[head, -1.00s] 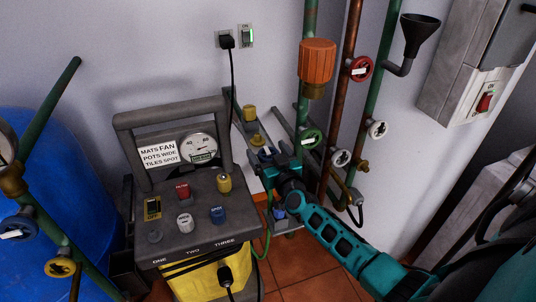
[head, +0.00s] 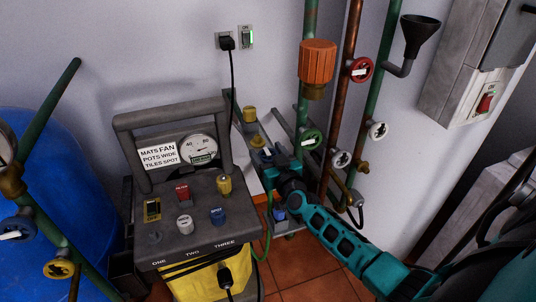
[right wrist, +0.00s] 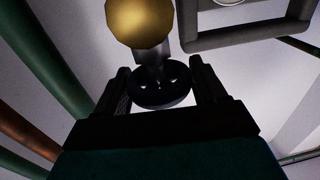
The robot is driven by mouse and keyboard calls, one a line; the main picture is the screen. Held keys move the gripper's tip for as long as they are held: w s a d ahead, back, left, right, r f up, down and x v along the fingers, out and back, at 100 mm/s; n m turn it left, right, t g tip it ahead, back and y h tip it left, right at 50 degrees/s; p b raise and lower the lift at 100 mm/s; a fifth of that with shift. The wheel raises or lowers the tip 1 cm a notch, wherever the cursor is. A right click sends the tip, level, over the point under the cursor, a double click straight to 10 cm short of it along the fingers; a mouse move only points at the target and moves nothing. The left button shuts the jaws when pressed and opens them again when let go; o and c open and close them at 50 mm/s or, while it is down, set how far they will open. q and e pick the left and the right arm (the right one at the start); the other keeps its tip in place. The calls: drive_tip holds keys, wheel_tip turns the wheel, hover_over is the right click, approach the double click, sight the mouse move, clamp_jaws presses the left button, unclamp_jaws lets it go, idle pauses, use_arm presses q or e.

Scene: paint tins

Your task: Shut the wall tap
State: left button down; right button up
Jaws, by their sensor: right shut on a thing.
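My right gripper (head: 268,162) reaches the wall beside the control box, just below two brass knobs (head: 257,141) on a grey rail. In the right wrist view its two dark fingers (right wrist: 164,90) stand on either side of a dark round handle (right wrist: 160,97), and the gripper is shut on it. A grey stem and a brass knob (right wrist: 140,20) stand beyond the handle. In the head view the handle is mostly hidden by the gripper. I cannot tell how far the tap is turned. My left gripper is not in view.
The control box (head: 190,235) with its dial and knobs stands close left of my gripper. Green and copper pipes with handwheels, such as the green one (head: 312,140) and red one (head: 361,69), stand close right. A blue drum (head: 75,165) is at left.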

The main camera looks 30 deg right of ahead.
drive_tip(key=shift+f+n+y+b, duration=0.1)
drive_tip(key=shift+n+y+b, duration=0.5)
drive_tip(key=shift+y+b, duration=0.35)
drive_tip(key=o, duration=0.9)
drive_tip(key=shift+o, duration=0.2)
drive_tip(key=s+p, duration=0.2)
drive_tip(key=s, duration=1.1)
drive_tip(key=shift+a, duration=0.15)
